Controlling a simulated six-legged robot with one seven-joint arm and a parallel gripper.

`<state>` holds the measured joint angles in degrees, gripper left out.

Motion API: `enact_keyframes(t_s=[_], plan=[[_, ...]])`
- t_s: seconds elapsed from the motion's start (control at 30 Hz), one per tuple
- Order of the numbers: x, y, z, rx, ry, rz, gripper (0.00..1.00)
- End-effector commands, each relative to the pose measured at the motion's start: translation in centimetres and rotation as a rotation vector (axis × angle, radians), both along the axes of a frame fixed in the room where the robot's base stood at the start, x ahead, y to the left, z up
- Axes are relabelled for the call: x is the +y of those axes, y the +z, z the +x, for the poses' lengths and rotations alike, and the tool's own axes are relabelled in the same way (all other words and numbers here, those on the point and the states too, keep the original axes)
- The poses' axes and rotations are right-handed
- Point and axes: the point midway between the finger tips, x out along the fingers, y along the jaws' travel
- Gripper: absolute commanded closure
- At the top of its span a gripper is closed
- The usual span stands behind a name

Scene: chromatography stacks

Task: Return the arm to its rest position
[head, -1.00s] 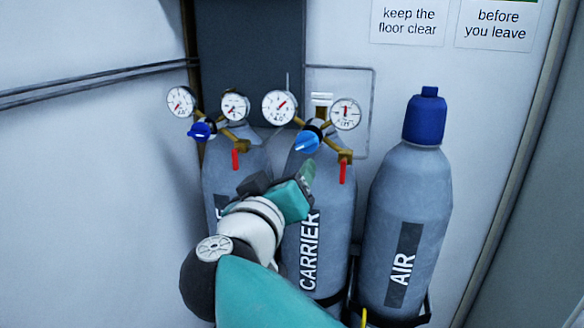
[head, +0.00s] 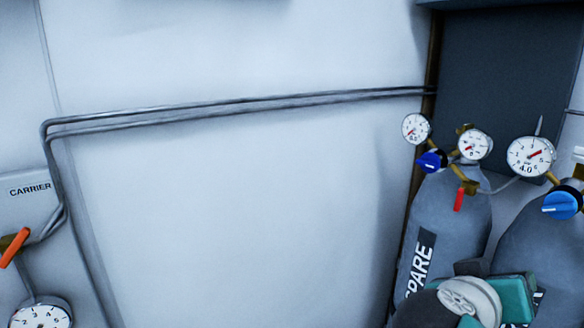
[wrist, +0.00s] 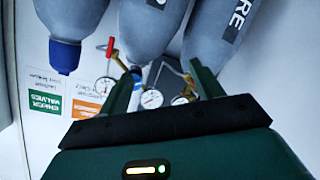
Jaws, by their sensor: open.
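My gripper (wrist: 164,66) is open and empty in the wrist view, with its two green fingers spread apart. It points towards the regulators and gauges of the gas cylinders. In the head view, my gripper (head: 515,298) is at the lower right, in front of the SPARE cylinder (head: 470,215) and the neighbouring grey cylinder (head: 530,240). Its fingertips are hard to make out there. I cannot tell how far it is from the cylinders.
Regulators with blue knobs (head: 431,161) and red levers (head: 459,199) stick out at the cylinder tops. Pipes (head: 250,105) cross the bare wall to a CARRIER panel (head: 22,215) with an orange handle (head: 14,247) and a gauge (head: 40,314). A blue-capped cylinder (wrist: 65,54) shows in the wrist view.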

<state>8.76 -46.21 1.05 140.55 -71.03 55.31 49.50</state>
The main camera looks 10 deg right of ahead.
Motion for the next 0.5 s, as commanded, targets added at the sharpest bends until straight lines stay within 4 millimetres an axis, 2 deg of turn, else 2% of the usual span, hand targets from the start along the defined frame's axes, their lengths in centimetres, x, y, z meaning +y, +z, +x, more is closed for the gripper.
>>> enact_keyframes(t_s=[0.03, 0.2, 0.4, 0.5], plan=[[0.9, -1.8, 0.4, 0.048, 0.032, 0.068, 0.35], [5.1, -7.7, 1.4, 0.208, 0.174, 0.305, 0.35], [11.9, -12.5, 2.1, 0.343, 0.395, 0.565, 0.35], [15.2, -13.9, 2.3, 0.381, 0.506, 0.674, 0.35]])
